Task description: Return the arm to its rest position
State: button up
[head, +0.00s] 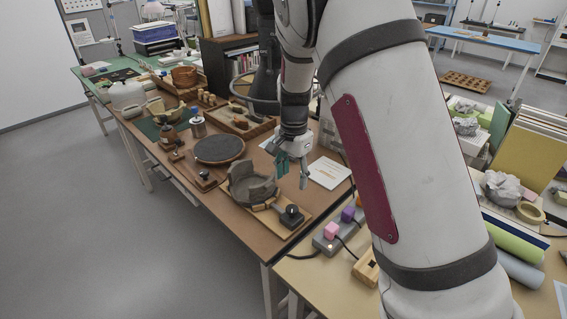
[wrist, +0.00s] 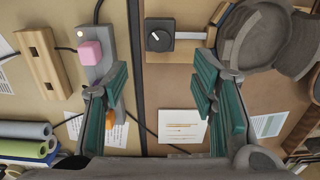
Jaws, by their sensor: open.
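My gripper (head: 293,174) hangs from my arm over the near right end of the brown table (head: 233,216), with its teal-padded fingers apart. In the wrist view the two fingers (wrist: 162,95) stand wide apart with nothing between them. A grey, uneven-rimmed vessel (head: 252,187) sits on the table just left of my gripper, beside a board with a black knob (head: 291,215). My large white arm link hides much of the head view's middle right.
A dark round disc (head: 219,149), a metal bottle (head: 197,125) and wooden trays stand farther along the table. A grey power strip (head: 328,240) with pink and purple blocks lies at the near right. Rolled tubes (head: 515,262) and shelves are right of my arm. The floor at left is clear.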

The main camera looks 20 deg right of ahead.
jog(key=s+r+n+t+y, duration=0.2)
jog(key=s+r+n, duration=0.4)
jog(key=s+r, duration=1.1)
jog(key=s+r+n+t+h, duration=0.1)
jog(key=s+n, duration=0.2)
jog(key=s, duration=0.5)
jog(key=s+r+n+t+h+p, duration=0.1)
jog(key=s+r+n, duration=0.1)
jog(key=s, duration=0.6)
jog(key=shift+d+r+n, duration=0.15)
jog(key=shift+d+n, duration=0.1)
jog(key=shift+n, duration=0.25)
